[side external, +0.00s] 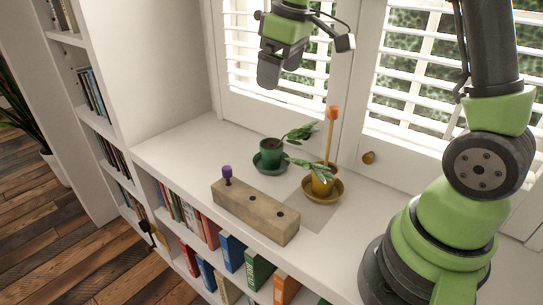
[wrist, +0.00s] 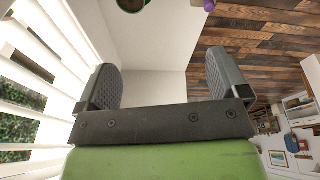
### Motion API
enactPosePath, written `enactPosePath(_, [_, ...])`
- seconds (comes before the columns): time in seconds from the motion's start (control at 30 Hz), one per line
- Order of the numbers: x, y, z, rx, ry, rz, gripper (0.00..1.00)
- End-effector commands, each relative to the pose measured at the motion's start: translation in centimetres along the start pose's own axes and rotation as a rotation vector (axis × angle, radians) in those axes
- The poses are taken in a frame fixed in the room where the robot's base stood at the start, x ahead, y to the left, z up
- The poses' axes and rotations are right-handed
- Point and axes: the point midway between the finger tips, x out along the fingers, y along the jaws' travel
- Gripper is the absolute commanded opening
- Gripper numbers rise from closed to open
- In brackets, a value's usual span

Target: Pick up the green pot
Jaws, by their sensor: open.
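The green pot (side external: 271,150) stands on a green saucer (side external: 259,165) on the white shelf top near the window, with a leafy sprig leaning out to its right. In the wrist view, a dark green round shape at the top edge, cut off, looks like the pot (wrist: 131,4). My gripper (side external: 268,78) is high above the shelf, up and slightly left of the pot, well apart from it. In the wrist view my gripper (wrist: 166,80) has its two grey fingers wide apart with nothing between them.
A yellow pot (side external: 322,184) on a brown saucer (side external: 336,190), holding an orange-topped stick (side external: 332,125), stands close right of the green pot. A wooden block (side external: 254,212) with a purple peg (side external: 227,173) lies in front. Window shutters (side external: 265,50) rise behind. The shelf's left part is clear.

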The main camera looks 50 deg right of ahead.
Motion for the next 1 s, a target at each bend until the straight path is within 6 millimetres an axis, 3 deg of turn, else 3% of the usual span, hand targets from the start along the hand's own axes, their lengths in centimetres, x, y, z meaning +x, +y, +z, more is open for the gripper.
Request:
enactPosePath(0.03, [2.2,1.4,-0.5,-0.041,-0.043,-0.005,0.93])
enactPosePath(0.1, [4.8,3.1,-0.9,-0.108,-0.09,-0.012,0.93])
enactPosePath(0.3, [10.9,6.5,-0.8,-0.256,-0.186,-0.041,0.93])
enactPosePath(0.5, [13.6,7.6,-0.2,-0.315,-0.22,-0.058,0.93])
enactPosePath(1.0, [19.4,7.2,1.2,-0.317,-0.222,-0.06,0.93])
